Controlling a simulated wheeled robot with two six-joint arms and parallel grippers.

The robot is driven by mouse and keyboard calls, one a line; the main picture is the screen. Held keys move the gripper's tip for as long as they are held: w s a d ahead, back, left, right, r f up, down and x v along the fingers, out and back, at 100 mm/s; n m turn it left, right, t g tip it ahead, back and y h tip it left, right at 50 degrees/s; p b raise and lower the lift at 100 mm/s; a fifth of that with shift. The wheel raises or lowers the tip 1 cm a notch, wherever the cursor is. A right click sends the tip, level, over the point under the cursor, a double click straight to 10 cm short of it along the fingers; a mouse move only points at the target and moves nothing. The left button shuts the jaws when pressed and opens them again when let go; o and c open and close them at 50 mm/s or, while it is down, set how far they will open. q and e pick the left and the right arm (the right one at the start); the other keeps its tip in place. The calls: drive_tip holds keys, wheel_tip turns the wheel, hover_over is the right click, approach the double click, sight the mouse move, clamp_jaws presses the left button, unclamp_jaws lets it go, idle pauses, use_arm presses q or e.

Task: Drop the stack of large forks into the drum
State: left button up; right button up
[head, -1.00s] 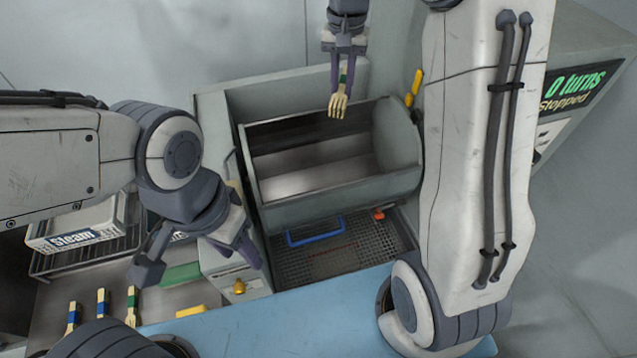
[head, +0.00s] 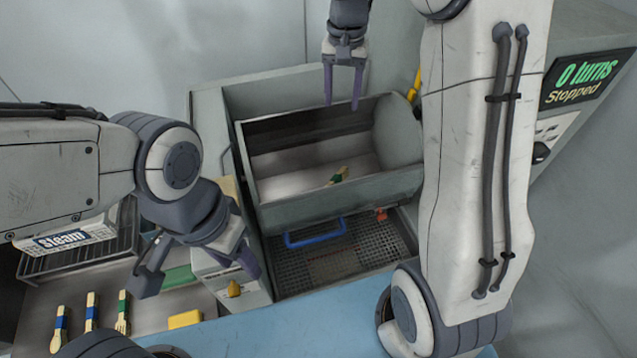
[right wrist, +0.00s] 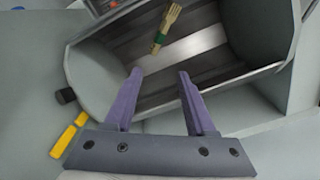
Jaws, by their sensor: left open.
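The drum (head: 290,182) is an open grey trough with a pale metal inside. The stack of large forks (head: 338,177), pale wood with a green band, is inside the drum near its front wall, partly hidden by that wall. In the right wrist view the forks (right wrist: 165,28) show beyond my fingertips, apart from them. I cannot tell whether they rest on the bottom. My right gripper (head: 342,105) is open and empty above the drum's back edge. My left gripper (head: 198,272) is open and empty left of the drum, beside the yellow knob.
Several banded wooden utensils (head: 91,312) lie on the counter at lower left, near a yellow block (head: 185,319). A box marked steam (head: 66,240) stands on a rack. A blue handle (head: 315,232) and mesh tray are before the drum. The display (head: 587,80) reads "0 turns Stopped".

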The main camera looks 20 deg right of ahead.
wheel_tip(320, 180, up, 10)
drive_tip(key=b, duration=0.1)
drive_tip(key=shift+r, duration=0.25)
idle(0.4)
drive_tip(key=s+a+f+n+b, duration=0.3)
drive_tip(key=s+a+f+n, duration=0.35)
drive_tip(key=s+a, duration=0.45)
drive_tip(key=s+a+f+n+b, duration=0.1)
drive_tip(key=s+a+f+n, duration=0.1)
drive_tip(key=s+f, duration=0.4)
drive_tip(key=s+a+f+n+y+b, duration=0.1)
drive_tip(key=s+a+f+n, duration=0.2)
drive_tip(key=s+f, duration=0.4)
drive_tip(key=s+n, duration=0.1)
drive_tip(key=s, duration=0.4)
